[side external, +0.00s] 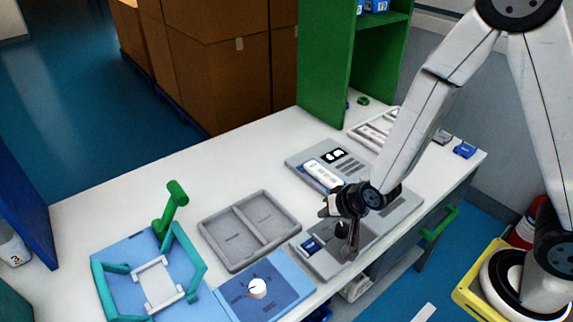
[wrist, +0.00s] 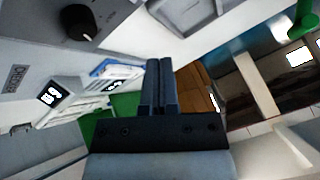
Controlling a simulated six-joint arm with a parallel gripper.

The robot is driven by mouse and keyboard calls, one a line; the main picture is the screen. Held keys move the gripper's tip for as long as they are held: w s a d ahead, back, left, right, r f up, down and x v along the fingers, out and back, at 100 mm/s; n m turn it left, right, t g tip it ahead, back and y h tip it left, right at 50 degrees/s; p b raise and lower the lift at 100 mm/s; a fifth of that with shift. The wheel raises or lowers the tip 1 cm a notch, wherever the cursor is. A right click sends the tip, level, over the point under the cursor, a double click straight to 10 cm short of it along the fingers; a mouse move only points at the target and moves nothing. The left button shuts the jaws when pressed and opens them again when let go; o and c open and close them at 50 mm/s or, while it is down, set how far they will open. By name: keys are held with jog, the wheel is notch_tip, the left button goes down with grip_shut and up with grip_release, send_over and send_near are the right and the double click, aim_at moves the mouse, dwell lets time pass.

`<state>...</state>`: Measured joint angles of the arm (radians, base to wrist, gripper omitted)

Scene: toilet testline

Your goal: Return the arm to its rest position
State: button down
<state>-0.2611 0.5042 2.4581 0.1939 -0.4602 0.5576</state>
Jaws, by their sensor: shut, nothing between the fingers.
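My gripper (side external: 330,206) is at the end of my white arm, low over the right part of the white table, above the grey control panel (side external: 384,229). In the wrist view its two dark fingers (wrist: 160,82) lie side by side, shut with nothing between them. A black knob (wrist: 77,22) on the grey panel shows at upper left there. The side view leaves the exact gap between my gripper and the panel unclear.
A grey two-part tray (side external: 249,230), a blue knob box (side external: 265,288) and a teal-clamped fixture (side external: 150,275) stand left. A display panel (side external: 335,165) lies behind my gripper. A green shelf (side external: 325,65) rises at the back. The table's left rear is clear.

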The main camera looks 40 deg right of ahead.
jog(key=s+d+r+n+g+h, duration=0.1)
jog(key=s+d+r+n+g, duration=0.3)
jog(key=s+d+r, duration=0.4)
jog(key=shift+r+n+g, duration=0.25)
jog(key=shift+n+g, duration=0.15)
jog(key=shift+n, duration=0.5)
